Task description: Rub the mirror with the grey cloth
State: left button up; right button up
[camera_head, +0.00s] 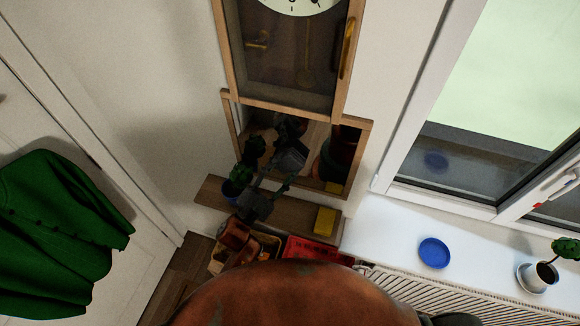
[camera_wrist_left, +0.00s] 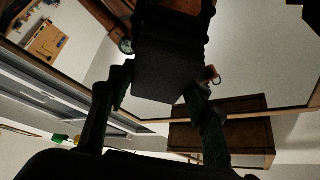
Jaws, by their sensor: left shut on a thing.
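The mirror (camera_head: 361,131) has a wooden frame and hangs below the clock case in the head view. It reflects my arm and gripper. My left gripper (camera_head: 275,189) is in front of the mirror's lower left part, above the shelf. In the left wrist view its two dark green fingers (camera_wrist_left: 160,95) are on either side of the dark grey cloth (camera_wrist_left: 165,80), and they are shut on it. The mirror's pale surface (camera_wrist_left: 265,60) fills much of that view. Whether the cloth touches the glass cannot be told. My right gripper is not in view.
A wooden shelf (camera_head: 290,213) under the mirror carries a yellow block (camera_head: 325,221) and a plant in a blue pot (camera_head: 232,188). A red crate (camera_head: 310,251) stands below. The sill at right holds a blue plate (camera_head: 434,253) and a potted plant (camera_head: 545,274).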

pick_arm(q)
jog(key=a, duration=0.1)
jog(key=w+a, duration=0.1)
jog(key=shift+w+a+r, duration=0.1)
jog(key=shift+w+a, duration=0.1)
jog(key=shift+a, duration=0.2)
jog(key=shift+s, duration=0.1)
